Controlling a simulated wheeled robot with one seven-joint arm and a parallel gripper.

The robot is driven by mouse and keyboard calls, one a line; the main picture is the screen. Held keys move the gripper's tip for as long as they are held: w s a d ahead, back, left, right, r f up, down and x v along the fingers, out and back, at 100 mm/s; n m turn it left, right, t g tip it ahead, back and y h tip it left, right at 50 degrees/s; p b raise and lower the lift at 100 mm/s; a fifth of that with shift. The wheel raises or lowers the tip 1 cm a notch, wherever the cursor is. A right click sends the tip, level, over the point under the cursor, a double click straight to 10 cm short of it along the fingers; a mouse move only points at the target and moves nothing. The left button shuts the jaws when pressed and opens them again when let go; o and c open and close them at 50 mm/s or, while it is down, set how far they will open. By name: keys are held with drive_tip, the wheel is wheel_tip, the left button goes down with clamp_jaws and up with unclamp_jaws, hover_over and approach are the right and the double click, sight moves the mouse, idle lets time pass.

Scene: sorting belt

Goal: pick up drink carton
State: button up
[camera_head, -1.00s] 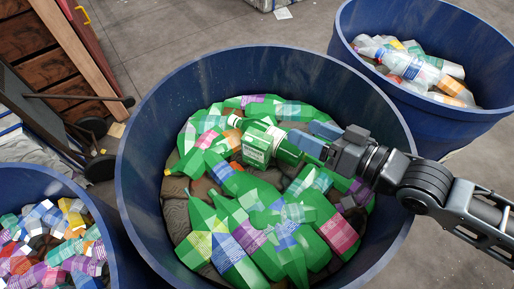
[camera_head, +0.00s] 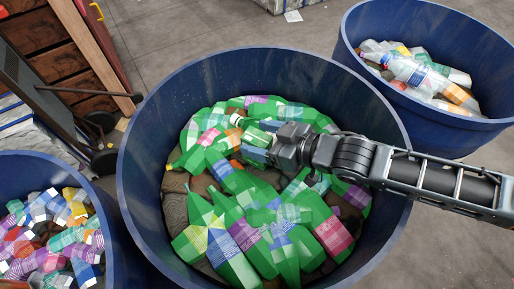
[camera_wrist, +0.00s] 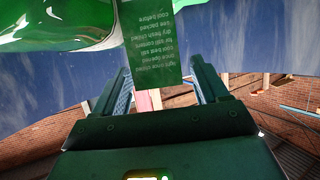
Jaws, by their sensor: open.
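In the wrist view a flat green panel with lines of pale text, apparently the drink carton (camera_wrist: 152,45), shows just beyond and partly between my fingertips. My gripper (camera_wrist: 160,68) is open, one finger on each side of that panel. I cannot tell whether either finger touches it. In the head view my gripper (camera_head: 262,152) reaches from the right down into the middle blue bin, over the upper part of the heap. The carton is not clearly visible there, probably hidden by the gripper.
The middle bin (camera_head: 150,130) holds several green bottles (camera_head: 225,245) with coloured labels; a glossy green one (camera_wrist: 60,22) is close in the wrist view. Other blue bins stand at right (camera_head: 360,85) and lower left (camera_head: 25,163). Dark furniture (camera_head: 50,60) stands at upper left.

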drive_tip(key=shift+x, duration=1.5)
drive_tip(key=c, duration=1.3)
drive_tip(key=shift+r, duration=0.1)
